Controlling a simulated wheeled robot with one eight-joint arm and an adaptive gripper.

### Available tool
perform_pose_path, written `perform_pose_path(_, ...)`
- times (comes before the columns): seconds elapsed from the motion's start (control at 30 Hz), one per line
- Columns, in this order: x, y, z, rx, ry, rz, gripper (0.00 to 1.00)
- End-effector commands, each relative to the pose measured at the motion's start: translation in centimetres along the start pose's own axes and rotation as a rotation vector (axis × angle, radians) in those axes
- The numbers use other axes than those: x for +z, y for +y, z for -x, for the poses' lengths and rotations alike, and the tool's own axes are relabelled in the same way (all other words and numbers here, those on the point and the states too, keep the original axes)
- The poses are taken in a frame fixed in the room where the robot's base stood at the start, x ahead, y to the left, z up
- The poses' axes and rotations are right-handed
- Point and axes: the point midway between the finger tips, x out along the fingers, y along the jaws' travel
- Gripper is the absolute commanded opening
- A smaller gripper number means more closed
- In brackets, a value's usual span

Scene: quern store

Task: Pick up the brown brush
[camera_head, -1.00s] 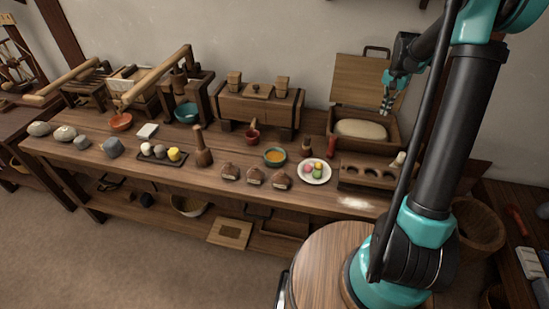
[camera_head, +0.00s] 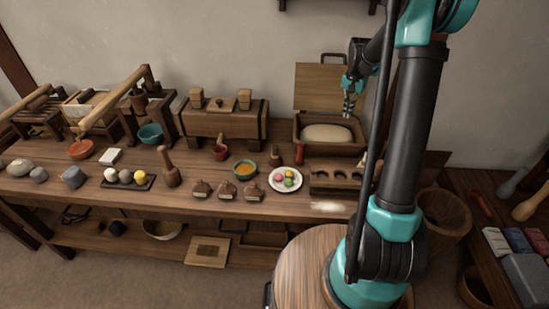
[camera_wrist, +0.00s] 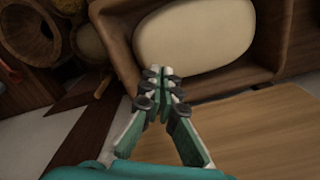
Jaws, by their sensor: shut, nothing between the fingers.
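No brush is plain to make out. A small upright brown thing (camera_head: 275,156) stands on the long table in front of the open box, beside a red one; it may be the brown brush, but it is too small to tell. My gripper (camera_head: 348,107) hangs in the air at the open box's raised lid, above and to the right of that thing. In the wrist view my gripper (camera_wrist: 163,78) has its fingertips together with nothing between them, by the rim of the box. The brown thing cannot be made out there.
The open wooden box (camera_head: 361,150) holds a pale mass (camera_head: 327,134). A plate (camera_head: 297,187) with coloured balls, an orange-filled bowl (camera_head: 245,178), brown pouch-like things (camera_head: 226,190) and a holed wooden rack (camera_head: 320,188) crowd the table (camera_head: 150,205). A basket (camera_head: 443,215) stands right of it.

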Motion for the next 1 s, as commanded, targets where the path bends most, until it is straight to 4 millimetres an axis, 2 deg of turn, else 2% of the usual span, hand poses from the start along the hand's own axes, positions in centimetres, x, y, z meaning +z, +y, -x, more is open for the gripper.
perform_pose_path(0.03,0.1,-0.1,0.0,0.0,0.0,0.006,0.09)
perform_pose_path(0.17,1.6,-1.8,0.6,0.0,0.0,0.125,0.25)
perform_pose_path(0.27,4.3,-4.5,1.7,0.0,0.0,0.348,0.37)
perform_pose_path(0.4,9.9,-9.1,3.5,0.0,0.0,0.778,0.54)
perform_pose_path(0.6,18.3,-13.9,6.0,0.0,0.0,1.389,0.54)
perform_pose_path(0.7,21.7,-15.2,6.8,0.0,0.0,1.633,0.54)
perform_pose_path(0.83,24.5,-16.2,7.6,0.0,0.0,1.842,0.54)
perform_pose_path(1.0,25.7,-16.6,7.3,0.0,0.0,1.94,0.54)
